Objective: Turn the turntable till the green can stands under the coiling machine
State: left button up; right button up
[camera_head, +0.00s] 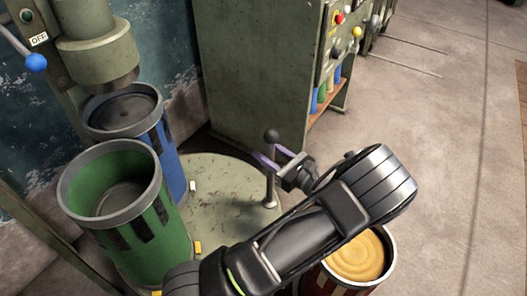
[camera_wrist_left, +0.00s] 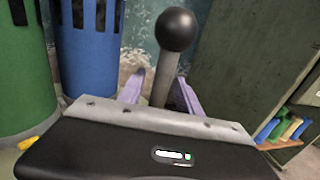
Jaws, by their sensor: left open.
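The turntable (camera_head: 225,190) is a round pale green disc. The green can (camera_head: 130,225), open and empty-looking, stands on its near left part and also shows in the left wrist view (camera_wrist_left: 22,75). The blue can (camera_head: 168,165) stands behind it, beneath the head of the coiling machine (camera_head: 98,50); it also shows in the left wrist view (camera_wrist_left: 88,60). An upright handle post with a dark ball knob (camera_head: 271,136) rises from the turntable. My left gripper (camera_head: 270,161) is open, its purple fingers on either side of the post below the knob (camera_wrist_left: 175,29). Contact cannot be told. My right gripper is not in view.
A red can (camera_head: 320,283) filled with a pale coil stands at the bottom, partly hidden by my left arm. A green cabinet (camera_head: 250,70) with coloured knobs stands behind the turntable. A blue-knobbed lever (camera_head: 36,62) by an OFF label is at upper left. Floor at right is clear.

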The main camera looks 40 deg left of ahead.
pick_arm(q)
jog(key=shift+a, duration=0.85)
jog(key=shift+c, duration=0.5)
grip_shut()
jog(key=shift+w, duration=0.1)
